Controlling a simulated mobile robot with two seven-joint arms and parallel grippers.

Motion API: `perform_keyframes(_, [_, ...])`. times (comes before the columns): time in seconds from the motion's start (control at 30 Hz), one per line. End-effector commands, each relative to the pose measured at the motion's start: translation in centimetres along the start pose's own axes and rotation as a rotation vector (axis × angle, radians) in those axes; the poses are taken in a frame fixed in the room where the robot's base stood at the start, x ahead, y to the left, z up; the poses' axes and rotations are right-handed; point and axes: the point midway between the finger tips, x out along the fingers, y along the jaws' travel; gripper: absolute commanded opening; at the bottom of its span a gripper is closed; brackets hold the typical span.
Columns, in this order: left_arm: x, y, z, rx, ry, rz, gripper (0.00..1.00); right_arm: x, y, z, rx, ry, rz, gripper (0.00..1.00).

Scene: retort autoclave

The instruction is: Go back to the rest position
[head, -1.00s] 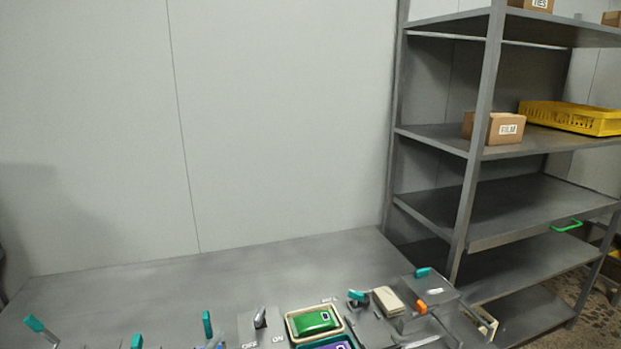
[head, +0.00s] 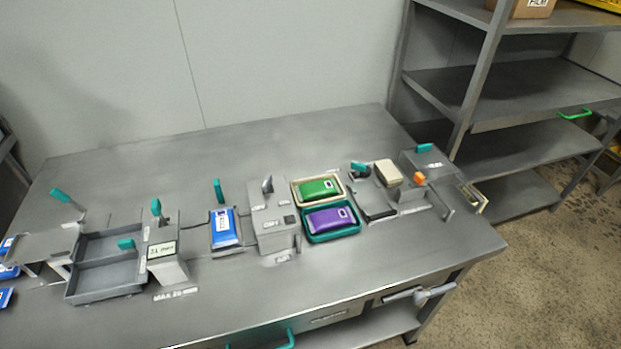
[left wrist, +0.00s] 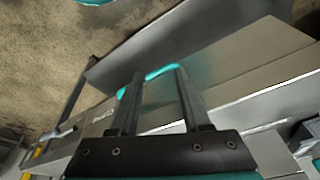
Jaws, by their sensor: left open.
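My left gripper (left wrist: 159,78) shows in the left wrist view with its two dark fingers apart and nothing between them that it grips. A teal bar (left wrist: 150,74), which looks like a handle on a grey front, lies beyond the fingertips; I cannot tell the gap to it. Neither gripper shows in the head view, and my right gripper is in no view.
The grey table (head: 330,275) carries a green pouch (head: 318,188) and a purple pouch (head: 330,217) in trays, a blue pack (head: 225,228) and a divided tray (head: 108,262). A teal handle (head: 290,338) is below its front edge. A shelf rack (head: 500,90) stands right.

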Motion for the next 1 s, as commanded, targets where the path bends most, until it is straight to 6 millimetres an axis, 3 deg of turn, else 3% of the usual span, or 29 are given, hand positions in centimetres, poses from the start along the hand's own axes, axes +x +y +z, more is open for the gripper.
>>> perform_keyframes(0.2, [6.4, 0.3, 3.4, 0.007, -0.042, 0.005, 0.47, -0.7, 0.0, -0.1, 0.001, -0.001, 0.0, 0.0])
perform_keyframes(0.5, [13.0, 0.7, 10.3, 0.019, -0.093, 0.011, 0.47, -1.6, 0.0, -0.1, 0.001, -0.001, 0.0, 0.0])
perform_keyframes(0.73, [15.8, 0.9, 16.8, 0.028, -0.132, 0.015, 0.47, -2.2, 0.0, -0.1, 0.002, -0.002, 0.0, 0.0])
perform_keyframes(1.0, [16.6, 0.8, 22.4, 0.036, -0.159, 0.017, 0.47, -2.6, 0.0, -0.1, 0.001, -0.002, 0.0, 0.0])
